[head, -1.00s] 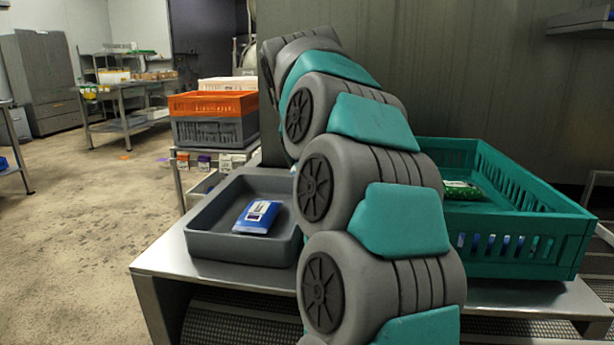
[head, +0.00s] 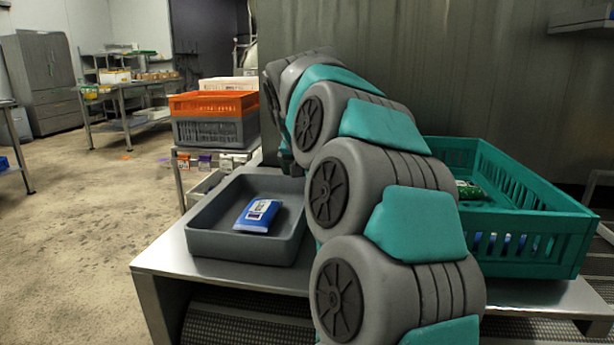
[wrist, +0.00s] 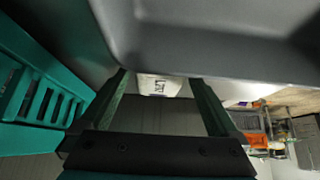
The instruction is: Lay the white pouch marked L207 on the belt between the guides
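The white pouch marked L207 (wrist: 163,86) shows in the wrist view, its dark print facing the camera. It sits between the two fingertips of my gripper (wrist: 158,76), which stand apart at about its width, and my gripper appears shut on it. A grey tray-like surface (wrist: 225,60) fills the top of that view, right by the tips and the pouch's upper edge. In the head view my arm hides the gripper and this pouch. The belt (head: 235,325) shows in part as dark mesh under the steel table; its guides are not clearly seen.
A grey tray (head: 240,247) holding a blue pouch (head: 257,215) stands left of my arm on the steel table (head: 165,257). A teal crate (head: 520,240) with a green pouch (head: 470,190) stands right. Orange and grey crates (head: 213,104) stand behind. The floor at left is open.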

